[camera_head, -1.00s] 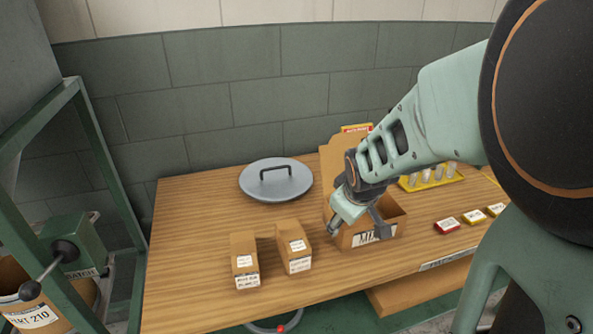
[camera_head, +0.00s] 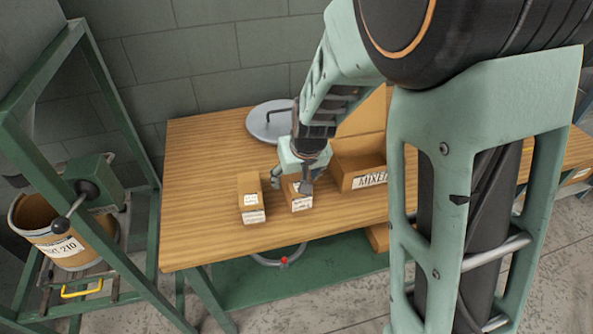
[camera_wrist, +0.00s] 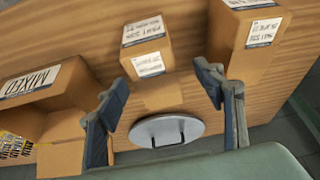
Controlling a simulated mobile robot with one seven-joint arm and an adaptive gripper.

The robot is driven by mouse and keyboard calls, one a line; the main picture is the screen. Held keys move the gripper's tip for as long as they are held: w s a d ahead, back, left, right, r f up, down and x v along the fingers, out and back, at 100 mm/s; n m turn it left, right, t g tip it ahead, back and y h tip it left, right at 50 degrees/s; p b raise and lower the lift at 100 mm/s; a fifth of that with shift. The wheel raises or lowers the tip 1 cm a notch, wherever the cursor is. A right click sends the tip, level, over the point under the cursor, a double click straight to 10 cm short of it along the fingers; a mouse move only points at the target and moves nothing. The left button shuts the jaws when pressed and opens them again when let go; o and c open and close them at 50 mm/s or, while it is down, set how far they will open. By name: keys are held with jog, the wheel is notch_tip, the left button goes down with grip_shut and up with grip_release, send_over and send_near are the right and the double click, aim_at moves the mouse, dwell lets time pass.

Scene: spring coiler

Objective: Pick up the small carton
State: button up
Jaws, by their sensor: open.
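Two small brown cartons with white labels stand side by side on the wooden table. The right carton (camera_head: 301,203) is partly hidden behind my gripper (camera_head: 296,183) in the head view. In the wrist view this carton (camera_wrist: 147,48) shows ahead of the gap between the fingers of my open gripper (camera_wrist: 162,82). The fingers hold nothing, and I cannot tell whether they touch it. The left carton (camera_head: 251,197) stands clear of my gripper. It shows at the upper right in the wrist view (camera_wrist: 243,38), just beyond the right finger.
An open cardboard box marked MIXED (camera_head: 362,172) stands close to the right of the cartons. A round grey lid (camera_head: 262,124) lies behind them. A green frame with a labelled bucket (camera_head: 48,240) stands left of the table (camera_head: 200,225). The table's left part is bare.

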aim_at(297, 178)
jog(key=w+f, duration=0.2)
jog(key=f, duration=0.1)
jog(key=shift+d, duration=0.1)
jog(key=shift+w+f, duration=0.2)
jog(key=shift+f, duration=0.45)
jog(key=shift+f+b, duration=0.25)
jog(key=shift+b, duration=0.2)
grip_shut()
dwell(0.4)
